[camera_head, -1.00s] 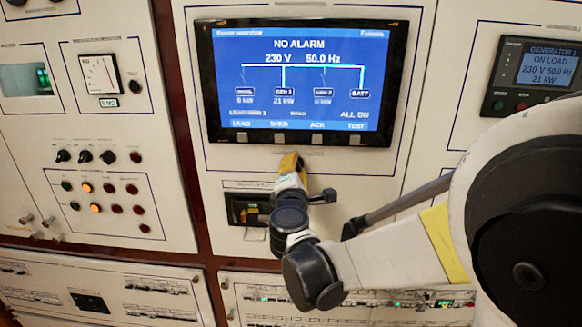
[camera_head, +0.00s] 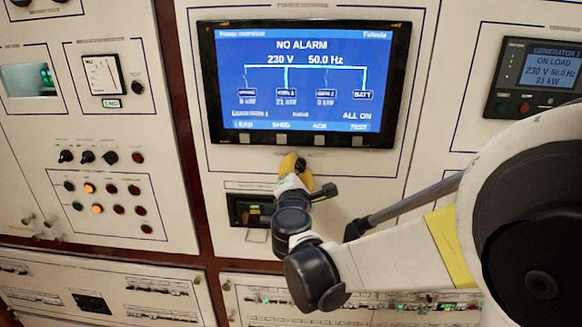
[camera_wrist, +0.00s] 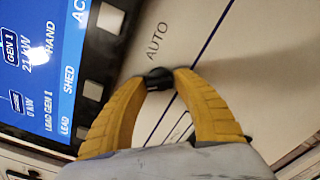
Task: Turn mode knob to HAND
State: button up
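The mode knob (camera_wrist: 159,78) is a small black knob on the cream panel just under the big screen. In the wrist view the word AUTO is printed beside it. My gripper (camera_wrist: 161,75) has a yellow finger on each side of the knob, and both tips appear to touch it. In the head view my gripper (camera_head: 292,163) is at the panel below the screen's lower edge, and it hides most of the knob. No HAND mark on the panel can be made out around the knob.
The blue screen (camera_head: 303,80) reads NO ALARM, with a row of buttons along its lower frame. A dark recessed unit (camera_head: 248,210) lies just below my gripper. Several small knobs and lamps (camera_head: 103,190) are on the left panel. A generator display (camera_head: 548,68) is at the right.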

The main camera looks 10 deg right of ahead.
jog(key=shift+o, duration=0.9)
jog(key=v, duration=1.2)
